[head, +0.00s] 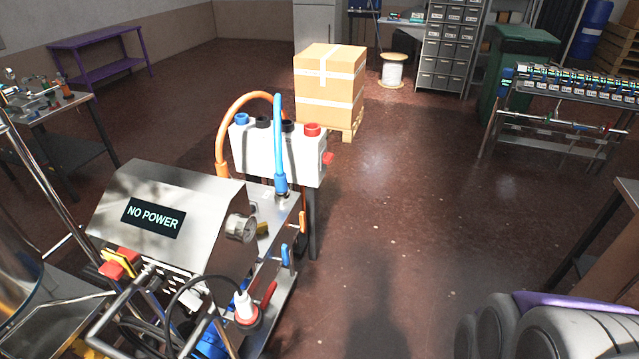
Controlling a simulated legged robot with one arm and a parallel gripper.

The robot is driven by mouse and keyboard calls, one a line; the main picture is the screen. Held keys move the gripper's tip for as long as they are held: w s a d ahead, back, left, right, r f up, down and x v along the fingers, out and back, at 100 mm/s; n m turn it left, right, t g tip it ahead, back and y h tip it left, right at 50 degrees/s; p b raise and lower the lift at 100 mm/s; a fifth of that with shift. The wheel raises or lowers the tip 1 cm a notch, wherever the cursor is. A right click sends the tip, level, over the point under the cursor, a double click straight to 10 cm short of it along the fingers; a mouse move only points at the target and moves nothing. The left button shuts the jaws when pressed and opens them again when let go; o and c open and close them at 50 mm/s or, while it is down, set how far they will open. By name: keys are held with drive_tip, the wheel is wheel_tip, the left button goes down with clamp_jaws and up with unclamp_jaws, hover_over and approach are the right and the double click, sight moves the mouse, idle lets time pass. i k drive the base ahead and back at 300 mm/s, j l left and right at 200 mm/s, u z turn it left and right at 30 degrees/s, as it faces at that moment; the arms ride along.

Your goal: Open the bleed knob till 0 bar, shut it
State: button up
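A steel filler machine (165,205) stands at the lower left, its display (153,218) reading "NO POWER". A round pressure gauge (241,228) sits on its right side; its reading is too small to make out. I cannot tell which part is the bleed knob. My gripper is not in view.
An orange hose (224,125) and a blue hose (279,140) loop over the manifold. A red-and-white plug (246,308) and cables are at the machine's front. A taped carton stack (330,88) stands behind. The floor (400,210) right of the machine is clear; a bench (628,195) is far right.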

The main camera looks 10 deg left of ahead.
sight(262, 226)
drive_tip(key=i+l+u, duration=0.15)
drive_tip(key=i, duration=0.35)
drive_tip(key=i+l+u, duration=0.2)
drive_tip(key=i, duration=0.3)
drive_tip(key=i+l+u, duration=0.15)
drive_tip(key=i, duration=0.35)
drive_tip(key=i+l+u, duration=0.15)
drive_tip(key=u, duration=0.35)
drive_tip(key=i+l+u, duration=0.3)
drive_tip(key=u, duration=0.15)
drive_tip(key=i+l+u, duration=0.2)
drive_tip(key=l+u, duration=0.15)
drive_tip(key=u, duration=0.15)
drive_tip(key=i+l+u, duration=0.1)
drive_tip(key=l+u, duration=0.25)
drive_tip(key=u, duration=0.15)
drive_tip(key=l+u, duration=0.4)
drive_tip(key=l, duration=0.2)
drive_tip(key=i, duration=0.05)
